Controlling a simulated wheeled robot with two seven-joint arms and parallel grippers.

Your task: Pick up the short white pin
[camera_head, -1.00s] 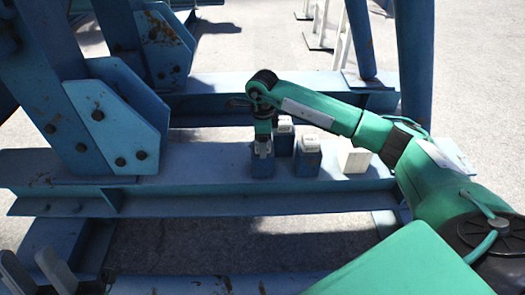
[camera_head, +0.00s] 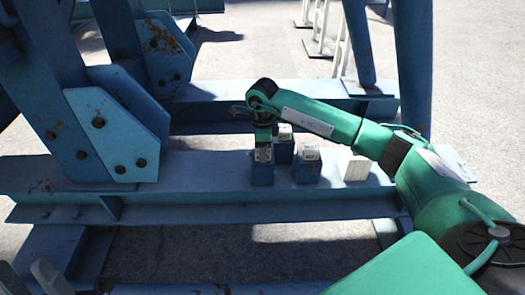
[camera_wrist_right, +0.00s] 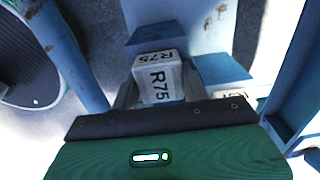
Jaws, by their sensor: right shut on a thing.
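The white pin (camera_wrist_right: 160,80) has a boxy head marked R75 and sits between the fingers of my right gripper in the right wrist view. In the head view the pin (camera_head: 263,155) shows at the top of the leftmost blue block (camera_head: 262,175). My right gripper (camera_head: 263,146) points down and is shut on it. I cannot tell whether the pin is clear of the block. My left gripper (camera_head: 30,280) shows only as two grey fingers, apart and empty, at the lower left edge.
Two more blue blocks with white tops (camera_head: 284,150) (camera_head: 307,168) stand close to the right. A plain white block (camera_head: 355,167) stands beyond them. All stand on a wide blue beam (camera_head: 190,185). Blue steel legs (camera_head: 110,125) rise at the left.

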